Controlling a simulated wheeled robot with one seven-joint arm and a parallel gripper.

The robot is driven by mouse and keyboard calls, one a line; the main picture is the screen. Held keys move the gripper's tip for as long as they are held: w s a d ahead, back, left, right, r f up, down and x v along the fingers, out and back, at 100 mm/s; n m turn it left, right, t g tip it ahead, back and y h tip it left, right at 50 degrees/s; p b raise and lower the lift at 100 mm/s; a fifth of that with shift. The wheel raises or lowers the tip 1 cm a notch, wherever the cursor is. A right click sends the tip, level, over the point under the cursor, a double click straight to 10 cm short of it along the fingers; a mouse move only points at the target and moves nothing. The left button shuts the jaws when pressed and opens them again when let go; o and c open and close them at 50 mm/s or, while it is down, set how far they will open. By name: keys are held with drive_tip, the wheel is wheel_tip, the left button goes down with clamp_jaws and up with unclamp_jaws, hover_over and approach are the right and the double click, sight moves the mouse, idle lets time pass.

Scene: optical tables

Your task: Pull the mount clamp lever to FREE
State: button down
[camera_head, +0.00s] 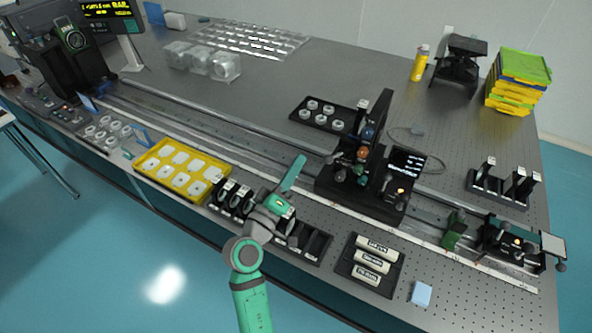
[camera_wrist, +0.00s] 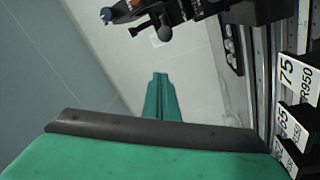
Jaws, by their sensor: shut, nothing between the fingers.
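The black mount assembly (camera_head: 360,170) stands on the rail in the middle of the table, with several small knobs on it. I cannot tell which of its small parts is the clamp lever, and no FREE marking is readable. My gripper (camera_head: 300,160) is in front of and left of this assembly, apart from it, with its green fingers pointing up towards the back. In the wrist view the fingers of my gripper (camera_wrist: 160,77) are together and empty. Part of a black mount (camera_wrist: 185,12) with a round knob (camera_wrist: 165,33) shows at the top there, beyond the fingertips.
A yellow tray (camera_head: 150,173) and a black lens rack (camera_head: 315,255) lie along the front edge, near my arm. A black holder with white labelled cylinders (camera_head: 372,262) is right of them. Labelled plates (camera_wrist: 290,75) show at right in the wrist view.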

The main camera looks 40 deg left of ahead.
sight(334, 157)
drive_tip(key=w+d+f, duration=0.1)
drive_tip(key=w+d, duration=0.1)
drive_tip(key=w, duration=0.4)
drive_tip(key=shift+w, duration=0.2)
drive_tip(key=shift+s+a, duration=0.1)
drive_tip(key=shift+a, duration=0.05)
idle(0.5)
